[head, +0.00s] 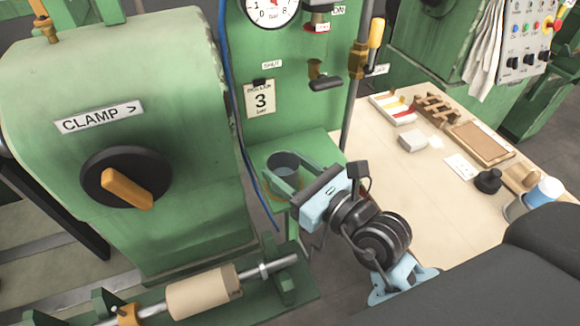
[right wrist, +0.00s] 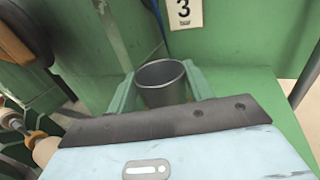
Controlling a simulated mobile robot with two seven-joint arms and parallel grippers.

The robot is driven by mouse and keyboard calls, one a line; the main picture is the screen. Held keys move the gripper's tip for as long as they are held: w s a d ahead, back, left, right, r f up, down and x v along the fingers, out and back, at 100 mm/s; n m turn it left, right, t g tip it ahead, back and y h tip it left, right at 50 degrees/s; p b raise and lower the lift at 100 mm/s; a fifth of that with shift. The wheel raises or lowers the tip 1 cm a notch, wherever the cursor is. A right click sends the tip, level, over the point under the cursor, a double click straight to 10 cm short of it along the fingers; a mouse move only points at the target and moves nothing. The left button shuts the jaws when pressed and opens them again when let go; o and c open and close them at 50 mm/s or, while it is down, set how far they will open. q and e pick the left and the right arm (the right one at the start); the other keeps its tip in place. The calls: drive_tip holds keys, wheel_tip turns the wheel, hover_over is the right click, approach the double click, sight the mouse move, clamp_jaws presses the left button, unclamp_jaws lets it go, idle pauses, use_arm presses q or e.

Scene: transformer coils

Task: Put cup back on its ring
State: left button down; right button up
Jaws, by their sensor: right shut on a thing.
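The grey cup (head: 284,161) is upright between the two fingers of my right gripper (head: 288,172), over the green ledge (head: 318,150) of the machine. In the right wrist view the cup (right wrist: 162,92) shows its open, empty-looking mouth, with a finger of the gripper (right wrist: 162,84) on each side. The gripper is shut on it. A thin orange ring (head: 272,190) shows partly on the ledge around the cup's lower part; fingers and cup hide the rest. I cannot tell whether the cup's base touches the ledge. My left gripper is not in view.
A green panel with a "3" card (head: 260,98) rises behind the ledge. A blue hose (head: 231,90) runs down left of the cup. The clamp knob (head: 126,178) is further left. A pale table (head: 400,180) with several small items stands on the right.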

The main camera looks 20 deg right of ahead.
drive_tip(key=o, duration=0.5)
drive_tip(key=shift+f, duration=0.2)
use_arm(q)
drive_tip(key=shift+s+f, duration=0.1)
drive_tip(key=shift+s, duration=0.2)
use_arm(e)
drive_tip(key=o, duration=0.5)
drive_tip(key=shift+r, duration=0.25)
drive_tip(key=v, duration=0.6)
drive_tip(key=shift+s+d+f, duration=0.1)
drive_tip(key=shift+s+d, duration=0.05)
drive_tip(key=shift+s, duration=0.15)
drive_tip(key=p, duration=0.2)
approach(295, 175)
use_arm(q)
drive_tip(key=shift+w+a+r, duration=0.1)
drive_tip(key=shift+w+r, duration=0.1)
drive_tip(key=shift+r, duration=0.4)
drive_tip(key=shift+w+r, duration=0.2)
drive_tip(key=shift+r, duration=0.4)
use_arm(e)
drive_tip(key=shift+s+d, duration=0.2)
drive_tip(key=shift+s, duration=0.05)
